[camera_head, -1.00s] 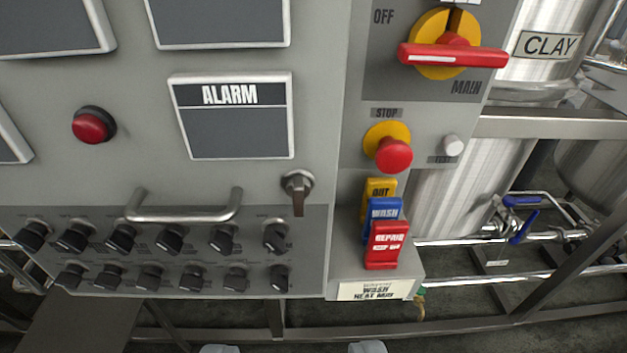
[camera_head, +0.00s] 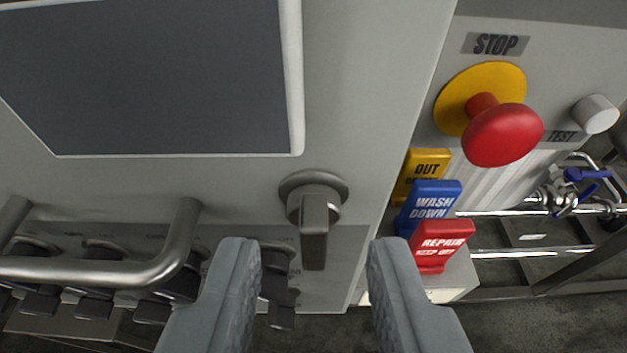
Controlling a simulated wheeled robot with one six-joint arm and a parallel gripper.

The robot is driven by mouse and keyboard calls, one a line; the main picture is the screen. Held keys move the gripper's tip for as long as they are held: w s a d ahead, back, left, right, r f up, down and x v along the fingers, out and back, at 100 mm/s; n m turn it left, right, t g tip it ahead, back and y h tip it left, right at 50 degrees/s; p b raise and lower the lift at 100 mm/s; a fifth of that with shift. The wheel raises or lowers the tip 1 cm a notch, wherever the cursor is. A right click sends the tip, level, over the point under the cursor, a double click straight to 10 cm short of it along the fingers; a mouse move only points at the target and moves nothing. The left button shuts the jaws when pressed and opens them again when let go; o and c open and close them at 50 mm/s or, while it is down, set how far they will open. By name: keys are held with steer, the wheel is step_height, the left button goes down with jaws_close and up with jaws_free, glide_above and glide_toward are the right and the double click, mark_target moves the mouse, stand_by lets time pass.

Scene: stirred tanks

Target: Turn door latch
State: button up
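The door latch (camera_head: 314,218) is a dark metal lever on a round base, set on the grey cabinet door near its right edge. Its lever points down. My gripper (camera_head: 306,245) is open, its two grey fingers spread at the bottom of the view. In the picture the latch lies between and just above the fingertips, with clear space on both sides. I see no contact, and the distance in depth is hard to judge.
A bar handle (camera_head: 120,270) is left of the latch. Several black knobs (camera_head: 100,300) are below, partly behind my left finger. On the right are a red STOP button (camera_head: 502,134) and yellow, blue and red tags (camera_head: 441,243). A dark panel (camera_head: 150,75) is above.

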mark_target(314, 225)
steer(key=shift+x, duration=1.35)
jaws_close()
